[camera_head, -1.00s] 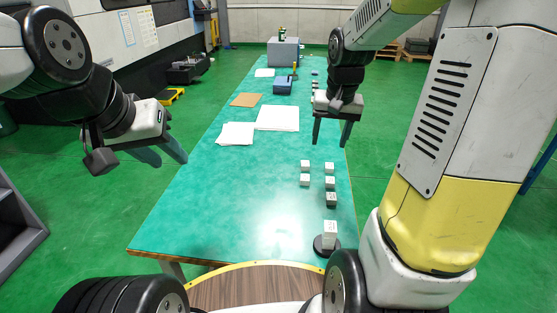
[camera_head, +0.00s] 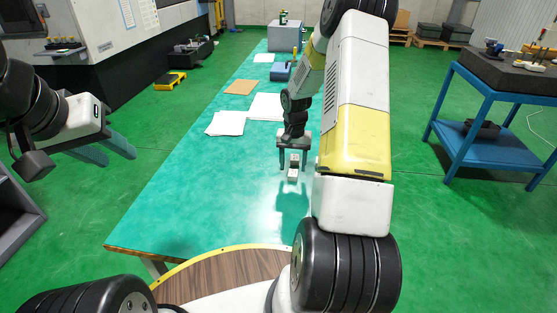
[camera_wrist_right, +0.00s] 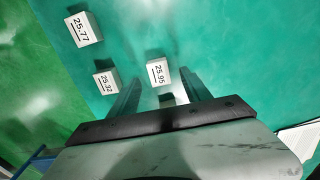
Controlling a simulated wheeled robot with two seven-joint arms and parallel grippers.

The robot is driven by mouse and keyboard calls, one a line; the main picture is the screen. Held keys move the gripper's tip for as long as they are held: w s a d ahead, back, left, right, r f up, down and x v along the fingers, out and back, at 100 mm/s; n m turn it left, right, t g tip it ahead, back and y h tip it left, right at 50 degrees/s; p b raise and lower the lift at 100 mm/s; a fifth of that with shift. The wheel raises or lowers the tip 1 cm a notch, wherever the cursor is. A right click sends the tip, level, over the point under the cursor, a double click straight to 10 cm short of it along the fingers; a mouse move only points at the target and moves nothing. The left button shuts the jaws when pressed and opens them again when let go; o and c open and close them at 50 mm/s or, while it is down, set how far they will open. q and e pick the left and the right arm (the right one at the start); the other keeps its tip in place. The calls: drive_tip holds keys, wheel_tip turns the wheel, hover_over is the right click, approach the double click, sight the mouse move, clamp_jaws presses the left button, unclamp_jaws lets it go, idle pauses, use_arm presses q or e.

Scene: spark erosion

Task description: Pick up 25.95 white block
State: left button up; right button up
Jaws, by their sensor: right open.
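The white block marked 25.95 (camera_wrist_right: 159,73) stands on the teal table in the right wrist view, just ahead of the gap between the right gripper's fingers. In the head view, the nearer white block (camera_head: 292,175) below that gripper appears to be the same one. My right gripper (camera_head: 294,169) is open above the table, fingers pointing down, holding nothing. A second block (camera_wrist_right: 167,100), partly hidden, shows between its fingers in the wrist view. My left gripper (camera_head: 121,159) is open and empty, left of the table.
White blocks marked 25.32 (camera_wrist_right: 106,82) and 25.77 (camera_wrist_right: 86,29) stand left of the 25.95 block in the wrist view. Papers (camera_head: 226,123) lie farther up the table (camera_head: 200,190). A blue cart (camera_head: 490,130) stands at right. My right arm hides the table's right side.

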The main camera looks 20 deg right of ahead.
sight(293, 172)
wheel_tip(293, 172, down, 3)
drive_tip(key=shift+f, duration=0.15)
drive_tip(key=shift+c, duration=0.5)
clamp_jaws()
